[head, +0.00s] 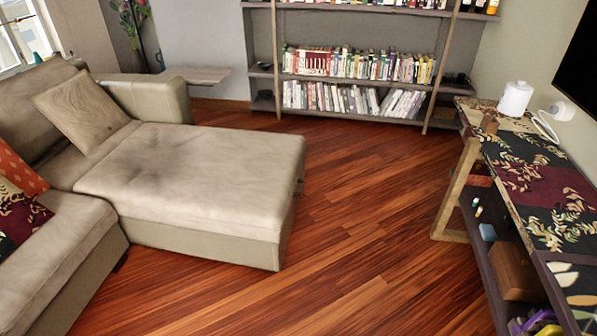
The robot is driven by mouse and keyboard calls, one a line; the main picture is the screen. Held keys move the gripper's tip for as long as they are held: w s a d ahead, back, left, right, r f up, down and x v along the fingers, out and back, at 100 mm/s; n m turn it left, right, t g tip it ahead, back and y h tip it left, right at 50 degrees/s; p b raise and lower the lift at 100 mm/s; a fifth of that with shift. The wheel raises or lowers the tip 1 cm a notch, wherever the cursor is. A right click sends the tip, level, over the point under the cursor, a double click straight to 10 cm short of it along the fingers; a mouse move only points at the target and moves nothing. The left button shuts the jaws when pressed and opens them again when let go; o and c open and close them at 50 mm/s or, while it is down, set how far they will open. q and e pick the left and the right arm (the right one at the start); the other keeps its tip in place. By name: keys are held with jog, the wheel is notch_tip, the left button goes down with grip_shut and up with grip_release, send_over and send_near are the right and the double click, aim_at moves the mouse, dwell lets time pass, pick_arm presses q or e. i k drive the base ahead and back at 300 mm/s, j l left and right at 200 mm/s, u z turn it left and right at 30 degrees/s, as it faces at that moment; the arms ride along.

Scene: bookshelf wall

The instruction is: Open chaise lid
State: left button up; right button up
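The chaise (200,215) is the part of a beige sofa that juts out to the right, in the left half of the head view. A thin seam runs between lid and base along the front side. A beige cushion (83,110) leans on the backrest at the chaise's far left end. Neither of my grippers shows in the head view.
Bare wooden floor (350,200) lies open between the chaise and a console table (540,185) at the right. A bookshelf (355,66) stands along the back wall. The sofa seat (60,255) fills the lower left. A small side table (200,75) stands behind the chaise.

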aim_at(275, 236)
jog(key=i+l, duration=0.1)
jog(key=l+u, duration=0.1)
jog(key=l, duration=0.2)
jog(key=i+u, duration=0.2)
jog(key=u, duration=0.2)
jog(key=i+l+u, duration=0.15)
jog(key=u, duration=0.2)
